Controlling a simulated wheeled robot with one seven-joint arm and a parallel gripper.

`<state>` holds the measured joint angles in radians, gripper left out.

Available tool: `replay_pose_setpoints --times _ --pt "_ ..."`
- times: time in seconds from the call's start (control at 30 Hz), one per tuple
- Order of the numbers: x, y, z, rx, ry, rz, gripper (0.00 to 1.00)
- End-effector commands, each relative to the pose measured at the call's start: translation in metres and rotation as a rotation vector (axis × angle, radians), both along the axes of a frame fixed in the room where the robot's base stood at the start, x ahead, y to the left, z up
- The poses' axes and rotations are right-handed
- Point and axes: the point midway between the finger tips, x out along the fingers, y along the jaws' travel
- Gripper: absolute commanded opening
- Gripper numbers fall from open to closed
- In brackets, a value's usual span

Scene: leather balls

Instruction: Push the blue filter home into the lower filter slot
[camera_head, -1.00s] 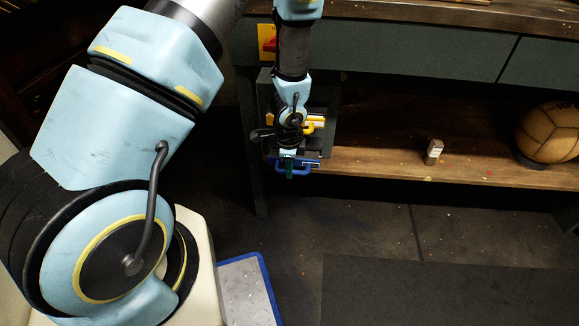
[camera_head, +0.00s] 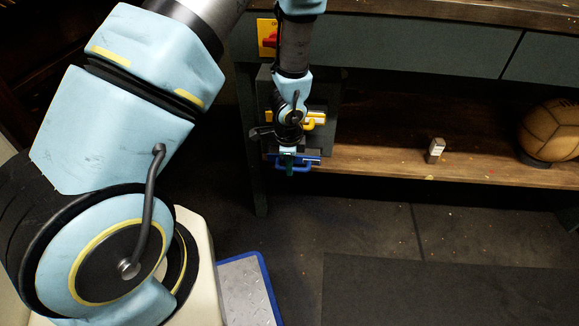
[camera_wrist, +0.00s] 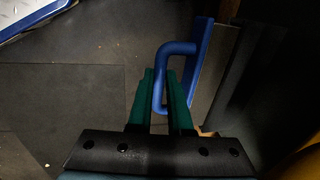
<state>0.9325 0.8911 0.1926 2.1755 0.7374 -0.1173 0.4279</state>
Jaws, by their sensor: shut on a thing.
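The blue filter shows in the wrist view as a blue front plate (camera_wrist: 201,58) with a blue loop handle (camera_wrist: 177,48). My gripper (camera_wrist: 162,86) has its two green fingers on either side of the handle's bar and is shut on it. In the head view the blue filter (camera_head: 307,160) is low on the dark filter housing (camera_head: 327,90), with my gripper (camera_head: 287,165) at its left part. A pale filter side shows behind the plate in the wrist view. The lower slot's opening is hidden, so I cannot tell how deep the filter sits.
A yellow handle (camera_head: 315,121) is just above the blue filter. A red switch on a yellow plate (camera_head: 266,38) is higher up. A small metallic block (camera_head: 435,150) and a leather ball (camera_head: 551,132) are on the wooden shelf (camera_head: 380,162) to the right.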

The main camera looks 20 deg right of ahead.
Motion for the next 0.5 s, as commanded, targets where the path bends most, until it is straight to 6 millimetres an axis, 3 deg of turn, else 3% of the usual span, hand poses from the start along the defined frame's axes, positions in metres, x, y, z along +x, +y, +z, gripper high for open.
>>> replay_pose_setpoints --times 0.03,0.5 --pt "0.014 -0.005 0.005 -0.02 -0.024 0.011 0.0" --pt "-0.001 0.001 0.005 -0.014 -0.021 0.006 0.0"
